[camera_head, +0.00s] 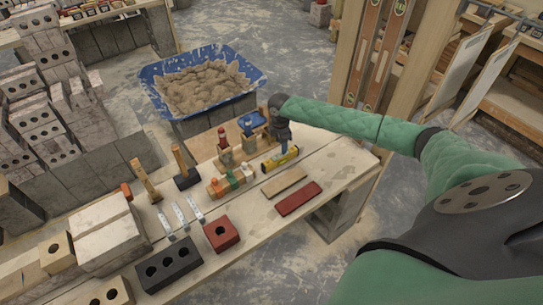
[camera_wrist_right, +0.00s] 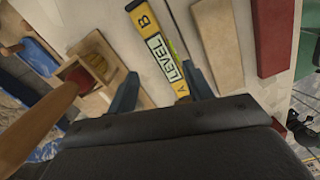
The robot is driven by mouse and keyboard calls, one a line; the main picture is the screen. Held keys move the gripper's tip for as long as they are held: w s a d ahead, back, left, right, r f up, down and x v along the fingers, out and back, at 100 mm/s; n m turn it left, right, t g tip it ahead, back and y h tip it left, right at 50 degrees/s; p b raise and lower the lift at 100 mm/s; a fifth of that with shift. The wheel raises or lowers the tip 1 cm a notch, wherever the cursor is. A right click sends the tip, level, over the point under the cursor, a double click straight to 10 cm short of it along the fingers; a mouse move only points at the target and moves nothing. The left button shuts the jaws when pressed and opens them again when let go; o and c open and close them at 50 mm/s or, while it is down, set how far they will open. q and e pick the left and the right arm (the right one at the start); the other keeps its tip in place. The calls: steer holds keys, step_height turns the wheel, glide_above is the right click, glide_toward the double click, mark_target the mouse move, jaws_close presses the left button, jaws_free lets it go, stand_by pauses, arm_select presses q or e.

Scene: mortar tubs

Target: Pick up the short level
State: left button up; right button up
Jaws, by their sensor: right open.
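The short level is a small yellow bar with a vial, lying on the workbench in the head view (camera_head: 289,161). In the right wrist view the level (camera_wrist_right: 141,19) shows the letters "B", "LEVEL" and "A". My right gripper (camera_head: 283,152) points down over the level in the head view and hides part of it. In the right wrist view its two blue fingers (camera_wrist_right: 160,72) are apart, one on each side of the level's near end. I cannot tell whether they touch it. My left gripper is not in view.
Close to the level lie a tan wooden strip (camera_head: 284,182) and a red bar (camera_head: 298,198) on one side. Wooden holders with a red-topped tool (camera_head: 223,140) stand on the other. A blue mortar tub (camera_head: 157,88) is behind. Hammers and bricks fill the bench's left.

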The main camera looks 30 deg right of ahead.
mark_target(281, 156)
steer(key=shift+a+n, duration=0.25)
steer(key=shift+n, duration=0.05)
steer(key=shift+a+n+y, duration=0.2)
steer(key=shift+n+y, duration=0.1)
steer(key=shift+n, duration=0.6)
steer(key=shift+w+f+n, duration=0.1)
steer(key=shift+n, duration=0.2)
step_height(281, 156, down, 2)
steer(key=shift+p, duration=0.45)
steer(key=f+p, duration=0.1)
steer(key=f, duration=0.1)
steer(key=s+f+p, duration=0.1)
steer(key=f, duration=0.1)
steer(key=shift+d, duration=0.2)
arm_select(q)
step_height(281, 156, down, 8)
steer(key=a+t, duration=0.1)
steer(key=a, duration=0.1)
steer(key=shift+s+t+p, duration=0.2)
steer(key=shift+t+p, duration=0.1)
arm_select(e)
steer(key=shift+f, duration=0.8)
jaws_close()
steer(key=shift+w+r, duration=0.1)
